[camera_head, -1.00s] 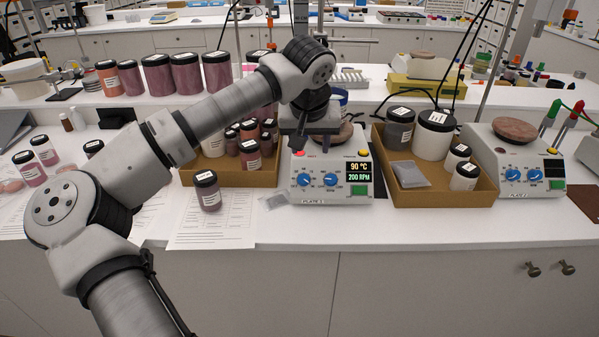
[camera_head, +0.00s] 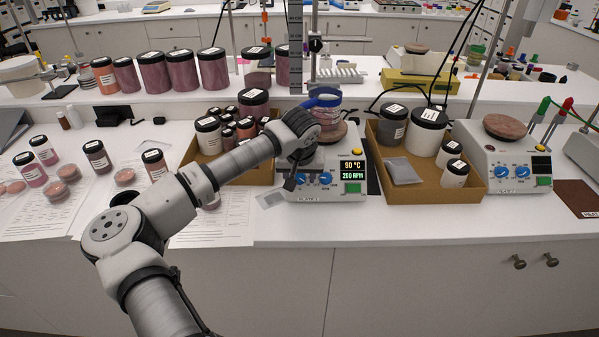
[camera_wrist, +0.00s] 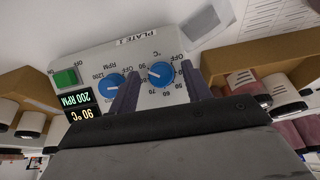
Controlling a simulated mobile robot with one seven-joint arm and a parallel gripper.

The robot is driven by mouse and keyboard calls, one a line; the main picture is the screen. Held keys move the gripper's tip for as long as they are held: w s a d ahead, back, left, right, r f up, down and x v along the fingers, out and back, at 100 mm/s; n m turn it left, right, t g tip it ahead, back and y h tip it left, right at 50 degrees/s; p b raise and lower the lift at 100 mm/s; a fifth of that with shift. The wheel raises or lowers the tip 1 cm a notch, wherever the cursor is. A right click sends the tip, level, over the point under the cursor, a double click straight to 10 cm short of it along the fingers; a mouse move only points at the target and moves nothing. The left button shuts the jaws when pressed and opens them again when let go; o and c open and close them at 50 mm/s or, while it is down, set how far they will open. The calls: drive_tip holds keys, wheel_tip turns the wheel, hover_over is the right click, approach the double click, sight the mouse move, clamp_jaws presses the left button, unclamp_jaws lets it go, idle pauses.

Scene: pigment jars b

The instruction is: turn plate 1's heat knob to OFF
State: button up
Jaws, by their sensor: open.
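Plate 1 (camera_head: 352,160) is a white hotplate with a round brown top. Its display (camera_head: 352,169) reads 90 °C and 200 RPM. In the wrist view, which is upside down, its blue heat knob (camera_wrist: 161,75), labelled °C, has its white mark near 90. Beside it is the blue RPM knob (camera_wrist: 114,85). My gripper (camera_wrist: 160,72) is open, with its two fingers to either side of the heat knob in the picture. I cannot tell whether they touch it. In the head view my gripper (camera_head: 291,182) is at plate 1's left front and partly hides that side.
A cardboard tray of jars (camera_head: 252,177) stands left of plate 1, another tray (camera_head: 432,196) stands right. A second hotplate (camera_head: 515,165) is farther right. A glass vessel with a blue ring (camera_head: 326,108) is over plate 1's top. Papers and jars lie at left.

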drive_tip(key=c, duration=1)
drive_tip(key=shift+f+b, duration=0.15)
drive_tip(key=shift+b, duration=0.4)
